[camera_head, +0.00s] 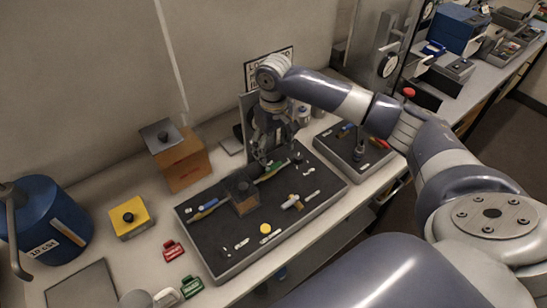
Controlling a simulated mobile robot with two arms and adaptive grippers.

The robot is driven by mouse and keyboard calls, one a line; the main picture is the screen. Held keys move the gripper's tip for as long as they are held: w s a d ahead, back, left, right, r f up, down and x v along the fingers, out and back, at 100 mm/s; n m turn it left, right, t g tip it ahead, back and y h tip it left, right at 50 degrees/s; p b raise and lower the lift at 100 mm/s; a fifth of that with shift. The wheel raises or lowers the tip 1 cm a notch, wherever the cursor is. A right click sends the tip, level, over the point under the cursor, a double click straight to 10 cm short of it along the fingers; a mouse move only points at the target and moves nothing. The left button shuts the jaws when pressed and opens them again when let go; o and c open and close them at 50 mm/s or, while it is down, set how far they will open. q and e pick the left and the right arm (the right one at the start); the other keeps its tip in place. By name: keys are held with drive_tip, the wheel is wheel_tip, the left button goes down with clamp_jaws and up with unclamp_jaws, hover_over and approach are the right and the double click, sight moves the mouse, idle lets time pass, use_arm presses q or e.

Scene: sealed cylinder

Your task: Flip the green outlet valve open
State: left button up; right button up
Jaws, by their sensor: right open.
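My right gripper (264,156) is open and points down over the back of the dark tool tray (222,264). Its fingers are dark and small against the dark background. A green-handled piece (274,171) lies at the tray just below the fingertips; I cannot tell whether they touch. I cannot make out a green outlet valve for certain; the gripper and wrist cover part of the grey panel (243,112) behind them. My left gripper does not show.
An orange-brown box (183,163), a yellow box with a black knob (129,217) and a blue drum (50,222) stand on the left. Red (173,250) and green (191,287) tags lie in front. A second tray (340,165) with tools lies on the right.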

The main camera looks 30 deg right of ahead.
wheel_tip(320, 180, up, 6)
drive_tip(key=shift+f, duration=0.1)
idle(0.6)
